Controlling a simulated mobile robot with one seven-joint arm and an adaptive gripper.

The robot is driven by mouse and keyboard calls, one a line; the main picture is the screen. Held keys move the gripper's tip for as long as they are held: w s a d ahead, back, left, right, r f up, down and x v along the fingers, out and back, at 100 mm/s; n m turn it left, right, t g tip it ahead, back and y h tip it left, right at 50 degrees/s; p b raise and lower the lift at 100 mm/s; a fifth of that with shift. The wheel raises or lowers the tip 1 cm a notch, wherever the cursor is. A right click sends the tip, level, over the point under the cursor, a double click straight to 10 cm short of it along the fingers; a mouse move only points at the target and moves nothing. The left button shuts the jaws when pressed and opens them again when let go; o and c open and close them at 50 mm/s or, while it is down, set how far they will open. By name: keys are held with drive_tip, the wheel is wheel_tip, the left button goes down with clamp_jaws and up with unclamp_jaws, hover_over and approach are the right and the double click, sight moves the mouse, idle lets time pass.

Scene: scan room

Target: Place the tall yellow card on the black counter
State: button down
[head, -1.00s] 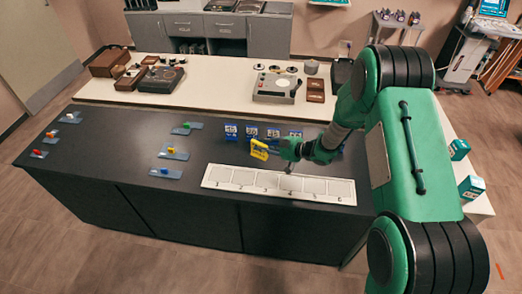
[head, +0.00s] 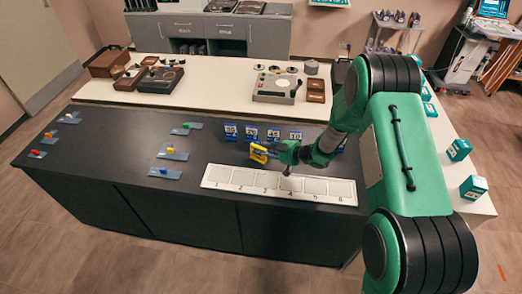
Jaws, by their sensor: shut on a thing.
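The tall yellow card (head: 258,153) is between the fingers of my gripper (head: 269,153), which is shut on it. The gripper reaches in from the right, over the black counter (head: 110,150). The card is near the white numbered strip's back edge and in front of a row of blue cards. I cannot tell whether the card's lower edge touches the counter.
A white strip (head: 213,182) with numbered squares lies along the counter's front. Blue number cards (head: 231,131) stand behind the gripper. Small blue plates with coloured pieces (head: 173,153) lie to the left. The counter's left middle (head: 105,155) is clear.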

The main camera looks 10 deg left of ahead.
drive_tip(key=shift+f, duration=0.2)
drive_tip(key=c, duration=1.6)
unclamp_jaws()
drive_tip(key=shift+r, duration=0.2)
drive_tip(key=shift+s+d+r, duration=0.1)
drive_tip(key=shift+d+r, duration=0.1)
drive_tip(key=shift+d, duration=0.2)
drive_tip(key=p+v, duration=0.2)
drive_tip(key=v, duration=0.9)
drive_tip(key=shift+s, duration=0.1)
